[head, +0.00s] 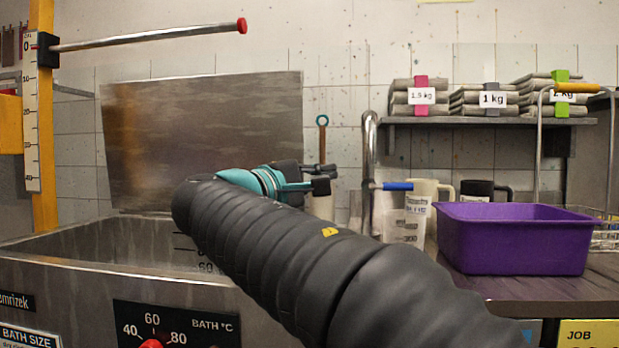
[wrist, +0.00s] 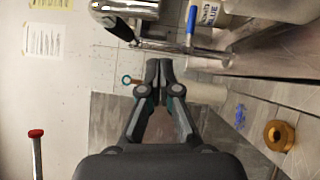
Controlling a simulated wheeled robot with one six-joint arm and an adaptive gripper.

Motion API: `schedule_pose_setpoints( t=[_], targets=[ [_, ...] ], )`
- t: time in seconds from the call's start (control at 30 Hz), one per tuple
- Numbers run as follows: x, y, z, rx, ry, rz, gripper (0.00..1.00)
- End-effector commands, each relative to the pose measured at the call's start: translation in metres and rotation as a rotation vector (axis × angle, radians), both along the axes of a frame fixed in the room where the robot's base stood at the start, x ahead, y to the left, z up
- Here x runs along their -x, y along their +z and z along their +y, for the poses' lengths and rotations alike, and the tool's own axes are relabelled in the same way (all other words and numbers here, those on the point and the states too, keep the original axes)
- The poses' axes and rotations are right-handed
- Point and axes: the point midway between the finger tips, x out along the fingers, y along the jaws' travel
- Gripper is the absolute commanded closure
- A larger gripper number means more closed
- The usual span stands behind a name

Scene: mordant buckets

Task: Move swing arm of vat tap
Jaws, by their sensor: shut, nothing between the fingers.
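The vat tap (head: 368,150) is a tall chrome pipe, bent over at the top, with a blue lever (head: 397,186). It stands behind my arm, at the right end of the steel vat (head: 110,240); its base is hidden. In the wrist view the blue lever (wrist: 192,20) and a chrome pipe (wrist: 185,48) show just beyond the fingertips. I cannot tell which part is the swing arm. My gripper (head: 322,178) points right toward the tap, apart from it. Its fingertips (wrist: 159,70) are together and empty in the wrist view.
A purple tub (head: 515,240) and a measuring jug (head: 404,226) stand on the counter to the right. A chrome rod with a red cap (head: 150,38) juts from a yellow post at upper left. A shelf (head: 480,121) holds weighted bundles.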

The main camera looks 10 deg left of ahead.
Motion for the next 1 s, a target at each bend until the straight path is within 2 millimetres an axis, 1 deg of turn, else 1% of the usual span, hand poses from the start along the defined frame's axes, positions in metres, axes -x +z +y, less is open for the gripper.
schedule_pose_setpoints(
  t=[0.03,0.07,0.1,0.2,0.33,0.5,0.87,1.0],
  targets=[
    [-0.008,0.002,-0.007,0.0,-0.004,0.001,1.0],
    [-0.011,0.002,-0.01,0.0,-0.004,0.001,1.0],
    [-0.01,0.004,-0.017,-0.001,-0.002,0.0,1.0],
    [-0.011,0.006,-0.03,-0.001,-0.001,0.001,1.0],
    [-0.013,0.007,-0.04,-0.001,0.0,0.001,1.0],
    [-0.014,0.008,-0.045,0.0,0.001,0.002,1.0],
    [-0.013,0.008,-0.045,0.0,0.006,0.001,1.0],
    [-0.01,0.008,-0.045,-0.001,0.032,0.0,1.0]
  ],
)
